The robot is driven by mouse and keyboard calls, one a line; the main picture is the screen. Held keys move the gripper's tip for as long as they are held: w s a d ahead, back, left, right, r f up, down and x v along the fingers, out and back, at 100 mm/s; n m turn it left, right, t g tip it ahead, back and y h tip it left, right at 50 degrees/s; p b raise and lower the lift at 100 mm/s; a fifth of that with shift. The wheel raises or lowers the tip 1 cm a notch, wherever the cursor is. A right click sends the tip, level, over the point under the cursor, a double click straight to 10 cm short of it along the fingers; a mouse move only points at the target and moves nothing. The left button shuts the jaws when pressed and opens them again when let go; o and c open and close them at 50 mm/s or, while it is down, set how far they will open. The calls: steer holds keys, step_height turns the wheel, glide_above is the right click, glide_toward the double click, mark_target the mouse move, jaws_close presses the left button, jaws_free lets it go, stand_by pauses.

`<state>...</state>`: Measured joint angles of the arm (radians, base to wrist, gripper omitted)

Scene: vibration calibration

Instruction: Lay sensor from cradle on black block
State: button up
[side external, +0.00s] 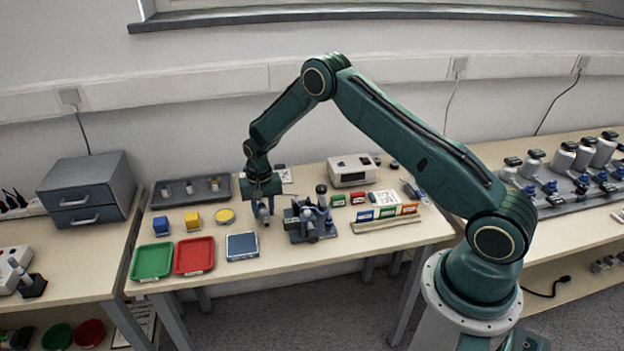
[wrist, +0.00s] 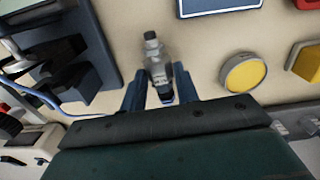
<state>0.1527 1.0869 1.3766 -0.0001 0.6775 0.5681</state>
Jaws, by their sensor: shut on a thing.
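My gripper (side external: 263,213) points down over the middle of the table. In the wrist view its two blue fingers (wrist: 160,97) are shut on the sensor (wrist: 157,62), a grey metallic cylinder with a dark end. The sensor also shows below my gripper in the side view (side external: 264,217). A blue-grey fixture (side external: 308,224) with black blocks stands just right of my gripper; in the wrist view its black block (wrist: 75,77) is at left, apart from the sensor. I cannot tell which part is the cradle. The sensor's height above the table is unclear.
A dark blue pad (side external: 242,246), a red tray (side external: 194,256) and a green tray (side external: 152,261) lie at front left. A yellow disc (side external: 224,216), yellow block (side external: 192,219) and blue block (side external: 161,225) are left of my gripper. A blue cable (wrist: 40,97) shows in the wrist view.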

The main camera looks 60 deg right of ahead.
mark_target(264, 210)
steer(key=shift+r, duration=3.05)
steer(key=shift+c, duration=0.5)
steer(key=shift+r, duration=0.15)
steer(key=shift+r+m, duration=0.15)
steer(key=shift+m, duration=0.25)
steer(key=shift+d, duration=0.1)
steer(key=shift+w+d, duration=1.55)
steer(key=shift+w, duration=0.2)
steer(key=shift+w+d, duration=0.1)
steer(key=shift+w+d, duration=1.55)
steer(key=shift+w, duration=0.15)
